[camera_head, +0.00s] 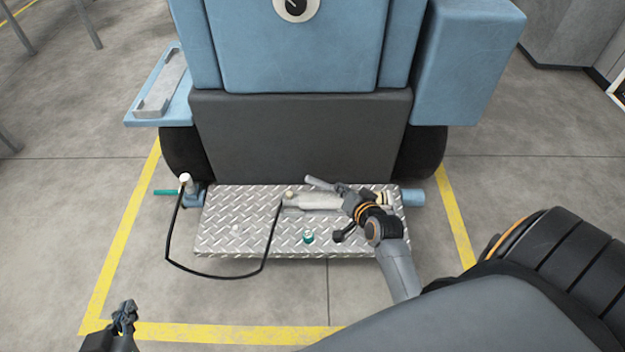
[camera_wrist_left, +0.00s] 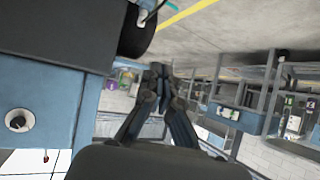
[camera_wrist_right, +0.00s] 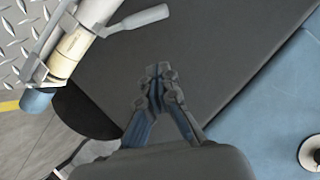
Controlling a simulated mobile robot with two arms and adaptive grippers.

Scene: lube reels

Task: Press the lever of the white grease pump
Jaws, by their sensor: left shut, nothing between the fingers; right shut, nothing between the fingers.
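The white grease pump (camera_head: 312,201) lies on its side on the diamond-plate step of the blue machine, partly hidden by my right arm. Its grey lever (camera_head: 320,184) juts out along the barrel's far side. In the right wrist view the pump's cream barrel (camera_wrist_right: 75,42) is at upper left, with the lever's grey handle (camera_wrist_right: 140,18) beside it. My right gripper (camera_head: 343,188) is shut and empty near the lever; in the right wrist view its fingers (camera_wrist_right: 158,85) appear apart from the handle. My left gripper (camera_head: 126,308) is shut and empty, low at the left, far from the pump.
A black hose (camera_head: 200,274) loops from the pump to a fitting (camera_head: 185,180) at the left. A small green-topped part (camera_head: 308,237) sits on the plate step (camera_head: 225,215). The machine's dark front panel (camera_head: 300,140) rises behind. Yellow lines mark the open floor around it.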

